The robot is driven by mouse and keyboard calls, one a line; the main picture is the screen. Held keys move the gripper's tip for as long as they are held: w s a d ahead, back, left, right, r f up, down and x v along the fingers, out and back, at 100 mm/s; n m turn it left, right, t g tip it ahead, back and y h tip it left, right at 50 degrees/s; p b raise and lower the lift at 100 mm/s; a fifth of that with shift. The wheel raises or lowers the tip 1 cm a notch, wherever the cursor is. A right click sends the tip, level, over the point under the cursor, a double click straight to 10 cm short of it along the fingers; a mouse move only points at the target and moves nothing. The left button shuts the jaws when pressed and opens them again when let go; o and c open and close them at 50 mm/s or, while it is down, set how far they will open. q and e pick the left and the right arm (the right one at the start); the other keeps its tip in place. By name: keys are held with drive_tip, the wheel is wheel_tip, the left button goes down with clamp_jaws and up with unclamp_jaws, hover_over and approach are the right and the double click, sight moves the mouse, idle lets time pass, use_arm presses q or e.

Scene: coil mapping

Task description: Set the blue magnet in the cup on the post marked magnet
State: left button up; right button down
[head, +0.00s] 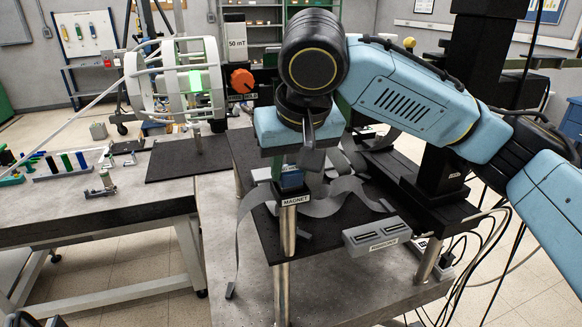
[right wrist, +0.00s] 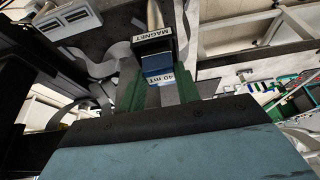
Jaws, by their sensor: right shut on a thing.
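The blue magnet (head: 291,179) is between the fingers of my right gripper (head: 291,170), right at the top of the post (head: 285,240) marked magnet. In the right wrist view, my right gripper (right wrist: 160,92) has its green fingers shut on the magnet (right wrist: 157,66), whose white label reads 40 mT. The black cup (right wrist: 153,42) with the MAGNET label lies directly beyond the magnet and lines up with it. The magnet's lower end is hidden, so I cannot tell how deep it sits in the cup. My left gripper is not in view.
A grey slotted block (head: 377,235) stands right of the post on the black board. Grey ribbon strips (head: 328,205) lie behind the post. A white coil frame (head: 175,80) stands at the back left. A bench (head: 90,225) with small parts is at the left.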

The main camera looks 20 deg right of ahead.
drive_tip(key=shift+f, duration=0.55)
drive_tip(key=c, duration=1)
unclamp_jaws()
drive_tip(key=v, duration=1.2)
drive_tip(key=shift+r, duration=0.2)
